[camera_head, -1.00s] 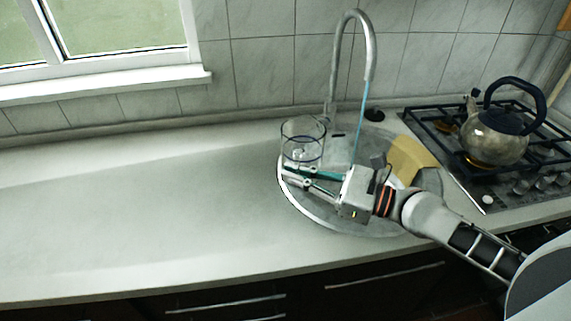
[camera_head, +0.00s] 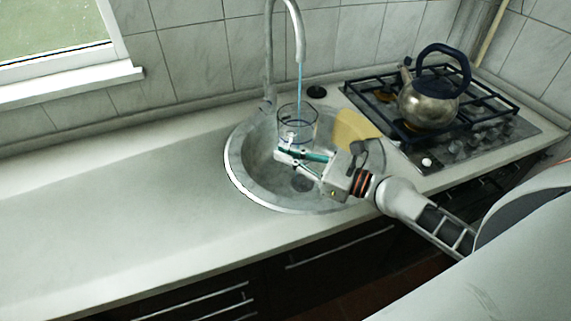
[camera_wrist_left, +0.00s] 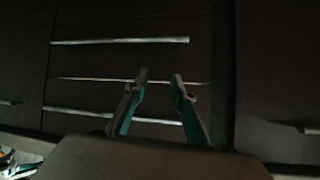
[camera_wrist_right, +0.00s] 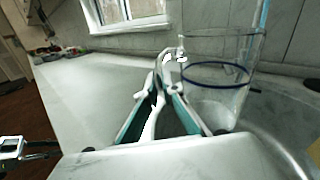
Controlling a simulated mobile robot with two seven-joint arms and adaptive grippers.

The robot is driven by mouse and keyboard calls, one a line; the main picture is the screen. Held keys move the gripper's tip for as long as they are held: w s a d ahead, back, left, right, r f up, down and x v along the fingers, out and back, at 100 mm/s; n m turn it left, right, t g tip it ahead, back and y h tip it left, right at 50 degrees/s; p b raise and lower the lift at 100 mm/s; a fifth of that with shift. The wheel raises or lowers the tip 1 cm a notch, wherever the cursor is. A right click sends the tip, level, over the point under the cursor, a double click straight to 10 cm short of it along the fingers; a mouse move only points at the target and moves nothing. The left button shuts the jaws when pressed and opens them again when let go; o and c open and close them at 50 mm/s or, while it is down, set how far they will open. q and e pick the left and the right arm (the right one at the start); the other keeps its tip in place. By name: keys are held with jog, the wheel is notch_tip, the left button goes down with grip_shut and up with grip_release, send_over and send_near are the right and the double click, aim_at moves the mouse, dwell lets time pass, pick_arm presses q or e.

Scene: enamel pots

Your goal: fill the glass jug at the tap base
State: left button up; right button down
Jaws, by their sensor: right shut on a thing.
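The clear glass jug (camera_head: 297,122), with a blue ring around it, is upright over the sink, below the tap (camera_head: 268,50). A thin blue water stream (camera_head: 299,80) drops from the spout to the jug's mouth in the head view. I cannot tell how much water is inside. My right gripper (camera_head: 281,155) is shut on the jug at its near left side, apparently by the handle; the jug (camera_wrist_right: 225,95) stands right of the fingers (camera_wrist_right: 168,68) in the right wrist view. My left gripper (camera_wrist_left: 160,78) is open and empty, before dark drawer fronts.
The round sink (camera_head: 240,170) has a yellow item (camera_head: 352,128) at its right. A kettle (camera_head: 428,105) stands on the gas hob (camera_head: 475,150) further right. The counter (camera_head: 120,210) to the left is clear.

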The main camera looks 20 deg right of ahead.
jog(key=w+d+b, duration=0.1)
jog(key=w, duration=0.1)
jog(key=w+d+b, duration=0.1)
jog(key=w, duration=0.2)
jog(key=w+d+b, duration=0.1)
jog(key=w+d, duration=0.1)
jog(key=shift+w+d, duration=0.1)
jog(key=shift+w, duration=0.15)
jog(key=shift+w+d+r+b, duration=0.1)
jog(key=shift+w+d+b, duration=0.15)
jog(key=shift+w+b, duration=0.15)
dwell(1.0)
jog(key=shift+r, duration=0.1)
dwell(5.6)
